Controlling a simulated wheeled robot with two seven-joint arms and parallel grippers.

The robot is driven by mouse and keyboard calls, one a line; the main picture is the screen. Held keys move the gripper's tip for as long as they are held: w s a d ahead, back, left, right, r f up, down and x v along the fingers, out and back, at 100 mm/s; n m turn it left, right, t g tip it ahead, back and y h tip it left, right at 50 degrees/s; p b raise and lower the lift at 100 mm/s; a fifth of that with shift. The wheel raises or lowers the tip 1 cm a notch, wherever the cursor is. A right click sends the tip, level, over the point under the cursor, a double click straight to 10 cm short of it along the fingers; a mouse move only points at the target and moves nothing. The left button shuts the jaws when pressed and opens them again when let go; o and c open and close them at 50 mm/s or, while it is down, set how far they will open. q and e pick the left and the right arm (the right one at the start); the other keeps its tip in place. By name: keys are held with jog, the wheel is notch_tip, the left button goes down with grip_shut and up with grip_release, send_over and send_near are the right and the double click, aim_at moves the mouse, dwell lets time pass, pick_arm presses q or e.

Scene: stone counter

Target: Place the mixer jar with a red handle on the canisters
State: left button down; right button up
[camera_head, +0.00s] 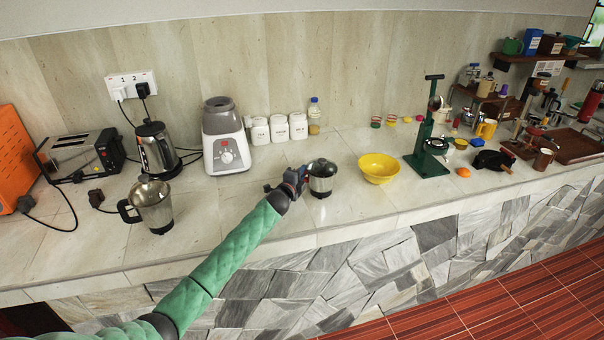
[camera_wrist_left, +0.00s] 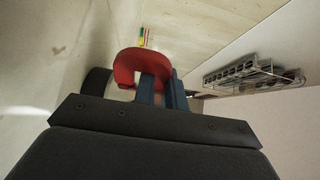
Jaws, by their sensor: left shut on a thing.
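A small steel mixer jar (camera_head: 321,183) with a dark lid stands at the counter's front middle, at my left gripper (camera_head: 293,181). In the left wrist view, its red handle (camera_wrist_left: 132,66) sits at the blue fingers of the left gripper (camera_wrist_left: 160,92), which is shut on it. I cannot tell whether the jar's base touches the counter. White canisters (camera_head: 279,127) stand in a row against the wall, behind and left of the jar. My right gripper is not in view.
A grey mixer base (camera_head: 226,150) stands left of the canisters, and an oil bottle (camera_head: 314,118) to their right. A yellow bowl (camera_head: 379,168) is right of the jar. A larger steel jar (camera_head: 152,204) stands at left. Counter between jar and canisters is clear.

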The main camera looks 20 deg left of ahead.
pick_arm(q)
jog(key=c, duration=1.5)
grip_release()
jog(key=shift+o, duration=0.2)
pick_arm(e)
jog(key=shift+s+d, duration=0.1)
pick_arm(q)
jog(key=shift+r, duration=0.2)
